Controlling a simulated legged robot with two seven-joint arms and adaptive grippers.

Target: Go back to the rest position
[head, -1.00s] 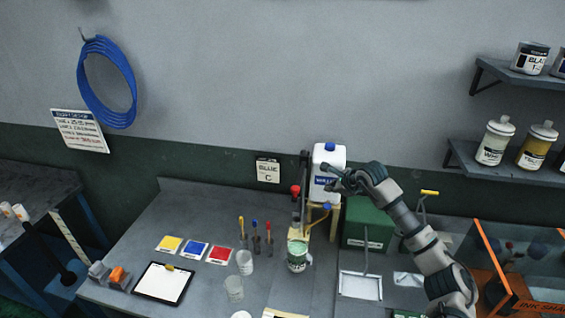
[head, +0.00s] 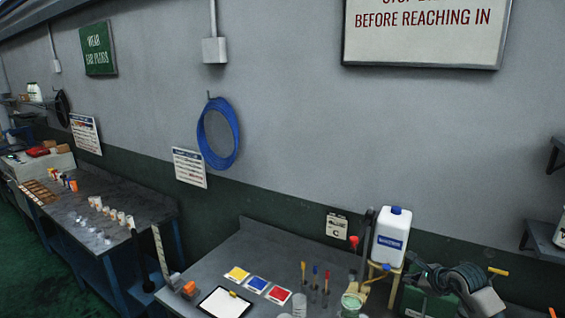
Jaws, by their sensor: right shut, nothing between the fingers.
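I cannot tell the depth between gripper and jug. My left gripper is not in view.
A second bench (head: 107,186) with cups stands left. A blue hose coil (head: 217,133) hangs on the wall.

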